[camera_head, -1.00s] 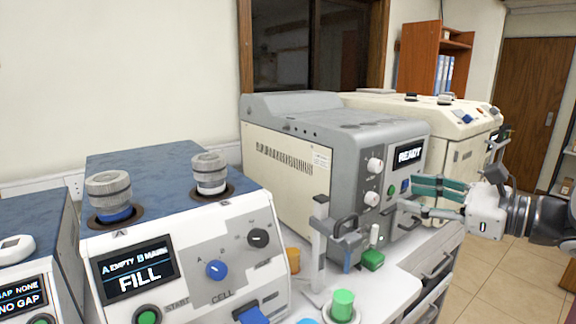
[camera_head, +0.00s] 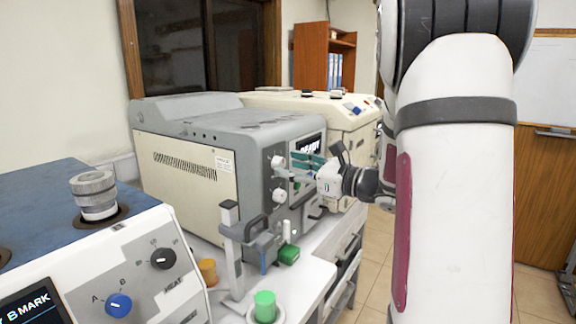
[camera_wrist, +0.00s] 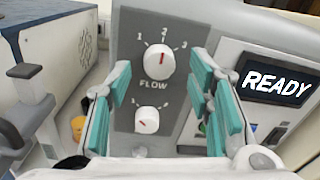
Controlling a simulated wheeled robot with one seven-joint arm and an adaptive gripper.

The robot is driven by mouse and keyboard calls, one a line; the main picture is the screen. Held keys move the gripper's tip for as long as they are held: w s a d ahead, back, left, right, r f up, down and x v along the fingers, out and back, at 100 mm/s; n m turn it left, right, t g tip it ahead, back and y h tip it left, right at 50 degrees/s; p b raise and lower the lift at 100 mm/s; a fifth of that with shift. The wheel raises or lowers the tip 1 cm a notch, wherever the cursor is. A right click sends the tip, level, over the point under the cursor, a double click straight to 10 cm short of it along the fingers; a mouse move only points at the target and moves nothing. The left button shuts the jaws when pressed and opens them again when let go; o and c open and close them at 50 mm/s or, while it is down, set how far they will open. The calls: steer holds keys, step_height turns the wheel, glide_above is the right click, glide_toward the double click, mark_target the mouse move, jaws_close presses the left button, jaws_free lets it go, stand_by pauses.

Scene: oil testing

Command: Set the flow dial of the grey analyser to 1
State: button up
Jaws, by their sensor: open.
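The grey analyser (camera_head: 225,130) stands on the bench, with its front panel facing my gripper (camera_head: 296,167). Its upper white knob, the flow dial (camera_head: 278,162), is marked 1, 2, 3 in the wrist view (camera_wrist: 160,64); its red line points up, towards 2. A second white knob (camera_wrist: 148,120) sits below it. In the wrist view my gripper (camera_wrist: 160,82) is open, its teal-padded fingers on either side of the flow dial. I see gaps between pads and dial there; depth is hard to judge. A screen (camera_wrist: 278,80) right of the dial reads READY.
A grey clamp-like stand (camera_head: 240,245) and a green-capped container (camera_head: 265,306) stand on the bench before the analyser. A white and blue machine (camera_head: 110,255) is at left; a cream machine (camera_head: 325,120) stands behind. My arm covers much of the right side.

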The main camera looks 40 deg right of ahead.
steer(key=shift+x, duration=0.85)
steer(key=shift+c, duration=0.2)
jaws_close()
